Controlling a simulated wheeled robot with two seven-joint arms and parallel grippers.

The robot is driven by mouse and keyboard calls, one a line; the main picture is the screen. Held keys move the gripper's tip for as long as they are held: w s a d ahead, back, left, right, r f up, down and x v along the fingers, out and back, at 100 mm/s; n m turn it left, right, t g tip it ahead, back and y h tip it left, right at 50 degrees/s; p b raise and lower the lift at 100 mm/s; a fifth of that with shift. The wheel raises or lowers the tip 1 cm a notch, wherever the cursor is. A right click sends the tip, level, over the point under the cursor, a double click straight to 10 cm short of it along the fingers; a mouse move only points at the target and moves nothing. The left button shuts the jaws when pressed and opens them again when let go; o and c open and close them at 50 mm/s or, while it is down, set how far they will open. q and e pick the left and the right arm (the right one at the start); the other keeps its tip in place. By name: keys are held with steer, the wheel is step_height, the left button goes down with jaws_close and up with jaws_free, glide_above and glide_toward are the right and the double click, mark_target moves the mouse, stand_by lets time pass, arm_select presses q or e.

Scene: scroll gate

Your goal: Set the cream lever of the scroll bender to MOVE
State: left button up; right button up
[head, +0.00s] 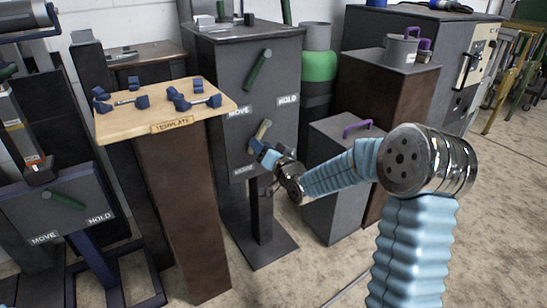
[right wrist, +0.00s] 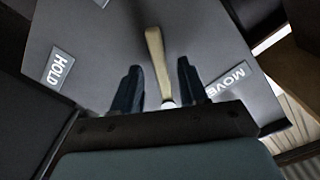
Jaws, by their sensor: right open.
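In the right wrist view the cream lever (right wrist: 157,62) lies between a HOLD label (right wrist: 61,70) on the left and a MOVE label (right wrist: 229,80) on the right. My right gripper (head: 265,153) is open at the lever, and the right wrist view shows its fingers (right wrist: 160,82) on either side with gaps. My left gripper is out of view.
A wooden template board (head: 220,106) on a brown pedestal stands to the left. Another panel with a green lever (head: 64,200) is at far left. A lower grey box (head: 337,150) stands to the right.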

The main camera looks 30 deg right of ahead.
steer(key=s, duration=1.2)
steer(key=shift+s+d, duration=0.2)
steer(key=shift+d, duration=0.25)
steer(key=s+a+f+n+g+y, duration=0.1)
steer(key=s+a+f+g, duration=0.3)
steer(key=f, duration=0.6)
steer(key=s+a+f+n+g, duration=0.15)
steer(key=a+f+g, duration=0.3)
steer(key=f, duration=0.65)
steer(key=s+a+f+g+y, duration=0.1)
steer(key=s+a+f+g, duration=0.3)
steer(key=f, duration=0.6)
steer(key=s+a+f+n+g, duration=0.2)
steer(key=s+a+f+g, duration=0.2)
steer(key=s+a+f, duration=0.5)
step_height(320, 180, up, 14)
steer(key=s+d+y+p, duration=0.1)
steer(key=s+p, duration=0.1)
steer(key=p, duration=1.2)
steer(key=shift+s+d+g, duration=0.15)
steer(key=shift+g, duration=0.2)
